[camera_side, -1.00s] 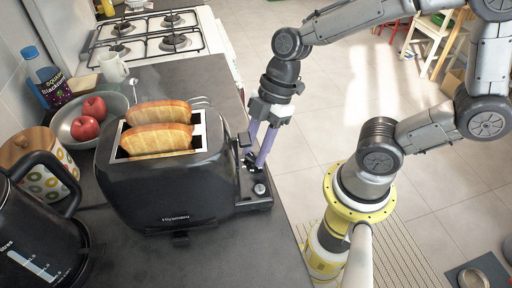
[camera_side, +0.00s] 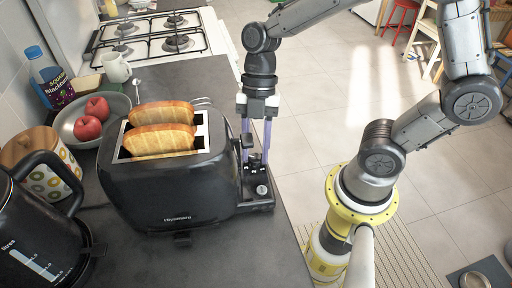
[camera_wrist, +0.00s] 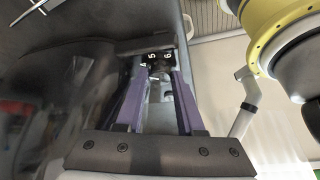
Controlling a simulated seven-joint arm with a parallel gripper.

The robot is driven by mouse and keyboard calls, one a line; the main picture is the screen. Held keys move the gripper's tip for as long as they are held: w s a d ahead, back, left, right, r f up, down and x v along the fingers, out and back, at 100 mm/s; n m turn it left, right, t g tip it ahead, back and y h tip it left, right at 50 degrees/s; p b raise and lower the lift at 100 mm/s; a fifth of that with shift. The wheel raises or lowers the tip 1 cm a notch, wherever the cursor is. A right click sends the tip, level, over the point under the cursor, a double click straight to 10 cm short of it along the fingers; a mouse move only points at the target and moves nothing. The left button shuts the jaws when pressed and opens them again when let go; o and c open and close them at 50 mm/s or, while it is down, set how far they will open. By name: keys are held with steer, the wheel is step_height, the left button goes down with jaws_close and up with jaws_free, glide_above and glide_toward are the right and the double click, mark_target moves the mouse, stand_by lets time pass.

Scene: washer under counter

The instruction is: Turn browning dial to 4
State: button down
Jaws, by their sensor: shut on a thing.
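The black toaster (camera_side: 170,185) stands on the counter with two slices of bread (camera_side: 160,127) in its slots. Its dark browning dial (camera_side: 253,168) is on the ledge at the toaster's right end. My gripper (camera_side: 256,164) points down, and its two purple fingers are shut on the dial, one on each side. In the wrist view, my gripper (camera_wrist: 161,74) has the dial (camera_wrist: 159,64) between its fingertips.
A small silver knob (camera_side: 262,189) sits on the ledge in front of the dial. The lever (camera_side: 247,141) is close beside my left finger. A kettle (camera_side: 40,235), canister (camera_side: 42,165) and fruit bowl (camera_side: 70,125) stand left. Open floor lies right of the counter edge.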

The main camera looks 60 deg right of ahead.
steer(key=shift+n, duration=0.3)
steer(key=c, duration=0.5)
jaws_free()
steer(key=shift+r, duration=0.1)
steer(key=v, duration=1.3)
steer(key=shift+w+d+r, duration=0.2)
steer(key=shift+w+r, duration=0.05)
